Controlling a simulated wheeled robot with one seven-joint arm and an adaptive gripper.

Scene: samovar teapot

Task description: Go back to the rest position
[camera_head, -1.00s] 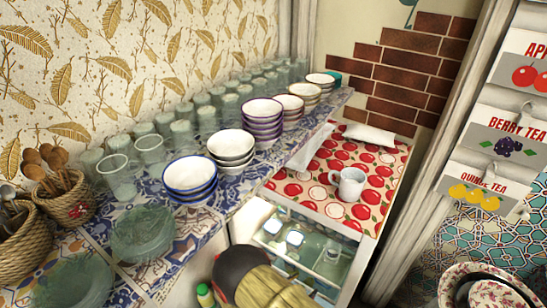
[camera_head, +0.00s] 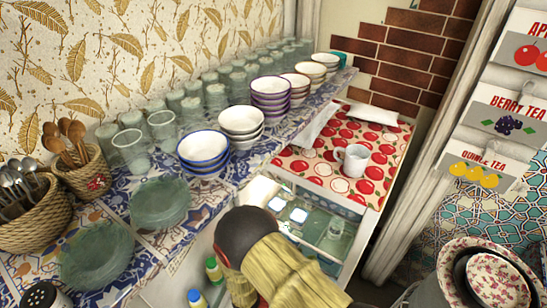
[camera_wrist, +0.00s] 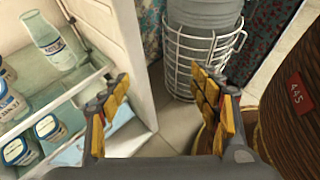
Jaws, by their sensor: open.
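My gripper (camera_wrist: 160,112) shows in the wrist view with its two yellow-padded fingers spread apart and nothing between them. It points down toward the floor, beside an open white compartment with bottles and jars on the left. In the head view my arm shows at the bottom middle, in front of the glass-topped case; the gripper's fingers cannot be made out there. A white mug (camera_head: 352,160) stands upright on the apple-print cloth (camera_head: 318,172), apart from my arm.
A tiled counter (camera_head: 215,192) holds stacked bowls (camera_head: 204,150), glasses, glass plates (camera_head: 160,203) and baskets of spoons (camera_head: 83,178). In the wrist view a wire basket (camera_wrist: 180,80) holds a grey bin, and a brown round object (camera_wrist: 285,90) stands at right. Some floor shows between.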

